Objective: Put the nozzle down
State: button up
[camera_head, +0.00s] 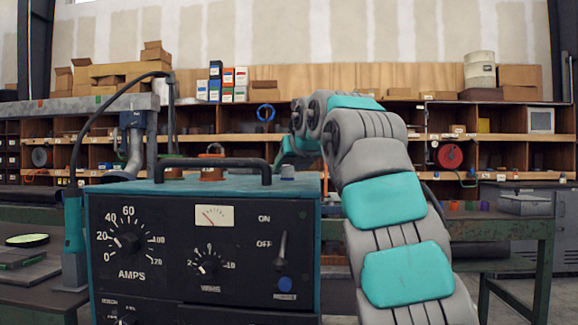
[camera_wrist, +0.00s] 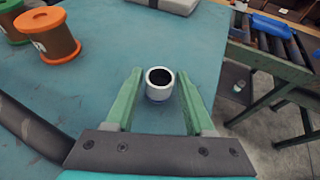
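A short pale grey, hollow cylinder, which looks like the nozzle (camera_wrist: 160,94), stands upright on a teal worktop (camera_wrist: 105,75) in the wrist view. Its dark round opening faces up. My gripper (camera_wrist: 159,73) has green fingers, one on each side of the nozzle. A narrow gap shows between each finger and the nozzle, so the gripper is open around it. In the head view, a small grey cylinder (camera_head: 287,172) that may be the nozzle shows below my gripper, whose fingertips are not clear there.
Orange-rimmed (camera_wrist: 54,40) and green-rimmed (camera_wrist: 10,18) spools stand left of my gripper. A grey block (camera_wrist: 165,4) lies beyond. The teal control box (camera_head: 200,250) blocks much of the head view. The worktop around the nozzle is clear.

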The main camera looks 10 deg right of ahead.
jog(key=shift+o, duration=1)
jog(key=shift+r, duration=0.1)
jog(key=shift+r, duration=0.15)
jog(key=v, duration=1.1)
jog(key=shift+s, duration=0.5)
